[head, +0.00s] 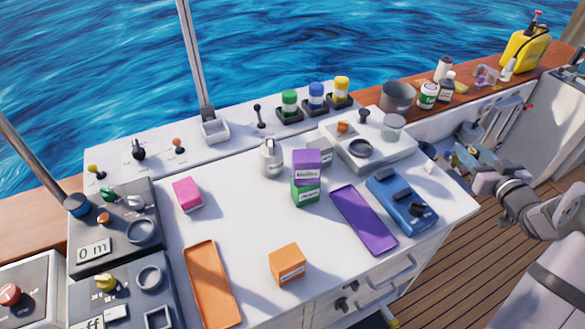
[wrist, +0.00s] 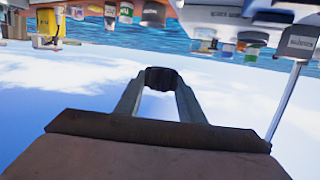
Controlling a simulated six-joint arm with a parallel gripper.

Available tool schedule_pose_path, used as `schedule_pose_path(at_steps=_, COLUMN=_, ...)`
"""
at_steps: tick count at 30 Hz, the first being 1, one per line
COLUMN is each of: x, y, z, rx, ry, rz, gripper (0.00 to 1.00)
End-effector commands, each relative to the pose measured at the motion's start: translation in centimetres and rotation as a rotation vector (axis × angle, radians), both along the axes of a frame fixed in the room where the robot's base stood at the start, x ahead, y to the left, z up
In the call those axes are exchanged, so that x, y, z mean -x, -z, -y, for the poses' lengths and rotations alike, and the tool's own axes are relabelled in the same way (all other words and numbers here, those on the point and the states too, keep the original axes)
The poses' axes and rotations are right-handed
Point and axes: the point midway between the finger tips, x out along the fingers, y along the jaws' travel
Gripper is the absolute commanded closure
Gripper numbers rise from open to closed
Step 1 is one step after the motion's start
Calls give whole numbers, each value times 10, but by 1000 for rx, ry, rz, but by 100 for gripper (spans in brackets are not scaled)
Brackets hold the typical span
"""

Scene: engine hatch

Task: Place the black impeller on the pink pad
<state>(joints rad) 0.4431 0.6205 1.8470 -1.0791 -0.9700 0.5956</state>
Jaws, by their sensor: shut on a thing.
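The pink pad (head: 187,194) is a small pink block on the left part of the white worktop, next to the grey instrument panels. My gripper (head: 462,157) is off the worktop's right edge, far from the pad. In the wrist view my gripper (wrist: 160,84) is shut on a dark, round piece, the black impeller (wrist: 162,77), held between the fingertips. Its far side is hidden, and I cannot make it out clearly in the head view. The pad cannot be made out in the wrist view.
A purple box stacked on a green box (head: 305,192), a silver bottle (head: 270,158), a purple tray (head: 363,219), a blue device (head: 401,202) and a white raised tray (head: 380,158) stand between. An orange tray (head: 212,287) and orange box (head: 287,264) lie in front.

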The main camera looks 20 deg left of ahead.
Motion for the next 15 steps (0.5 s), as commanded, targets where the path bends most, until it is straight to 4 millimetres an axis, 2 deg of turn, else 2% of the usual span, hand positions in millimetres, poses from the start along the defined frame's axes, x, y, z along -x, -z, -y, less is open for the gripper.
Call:
schedule_pose_path(at_steps=1, x=0, y=-17, z=0, rx=5, ry=1, rz=7, gripper=87)
schedule_pose_path(at_steps=3, x=0, y=-38, z=0, rx=4, ry=1, rz=8, gripper=87)
schedule_pose_path(at_steps=9, x=0, y=-86, z=0, rx=3, ry=1, rz=7, gripper=87)
schedule_pose_path(at_steps=13, x=0, y=-109, z=0, rx=3, ry=1, rz=4, gripper=87)
schedule_pose_path(at_steps=15, x=-4, y=-105, z=-14, rx=1, ry=-21, rz=-2, gripper=87)
